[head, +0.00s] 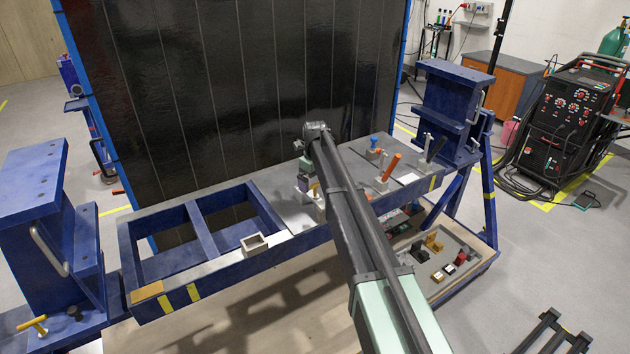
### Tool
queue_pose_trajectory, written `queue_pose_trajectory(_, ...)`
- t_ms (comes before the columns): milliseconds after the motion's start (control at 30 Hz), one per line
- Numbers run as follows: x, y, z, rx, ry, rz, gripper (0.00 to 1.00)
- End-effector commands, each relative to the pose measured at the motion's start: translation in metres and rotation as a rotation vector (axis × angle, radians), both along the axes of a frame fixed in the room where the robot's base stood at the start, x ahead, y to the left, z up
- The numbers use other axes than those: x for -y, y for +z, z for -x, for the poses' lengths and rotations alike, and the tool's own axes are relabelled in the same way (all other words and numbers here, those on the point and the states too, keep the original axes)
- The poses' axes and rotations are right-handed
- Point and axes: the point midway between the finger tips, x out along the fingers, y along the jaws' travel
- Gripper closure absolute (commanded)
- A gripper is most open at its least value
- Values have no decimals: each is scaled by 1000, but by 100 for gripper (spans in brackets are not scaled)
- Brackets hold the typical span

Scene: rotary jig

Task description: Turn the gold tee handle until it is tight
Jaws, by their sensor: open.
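The gold tee handle (33,324) shows at the lower left of the head view. Its crossbar sits on a short stem, low on the left blue stand. How tight it is cannot be told. My gripper (303,184) is far to the right of it, pointing down over the middle of the blue frame. It is open, small in the view and partly hidden by my arm. A small yellowish part (318,189) stands just right of the gripper, on a pale block. I cannot tell whether they touch.
A dark knob (74,313) is beside the tee handle. The blue frame (160,225) carries a pale hollow block (255,243), a blue knob (374,142) and an orange-handled lever (391,167). A tray of small parts (476,262) is at the lower right. A tall dark panel (240,90) stands behind.

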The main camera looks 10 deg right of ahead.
Motion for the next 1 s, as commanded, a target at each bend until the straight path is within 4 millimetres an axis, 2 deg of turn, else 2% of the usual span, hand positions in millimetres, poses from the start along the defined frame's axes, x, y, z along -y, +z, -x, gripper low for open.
queue_pose_trajectory(33,0,27,0,0,0,0,0)
queue_pose_trajectory(133,0,52,0,0,0,0,0)
queue_pose_trajectory(233,0,69,0,0,0,0,0)
queue_pose_trajectory(333,0,74,0,0,0,0,0)
queue_pose_trajectory(667,0,71,0,0,21,0,0)
queue_pose_trajectory(767,0,71,0,0,179,0,0)
queue_pose_trajectory(833,0,71,6,0,408,0,0)
queue_pose_trajectory(867,0,71,15,0,531,0,0)
queue_pose_trajectory(967,0,63,69,-1,1010,0,0)
queue_pose_trajectory(1000,0,54,95,-1,1208,0,0)
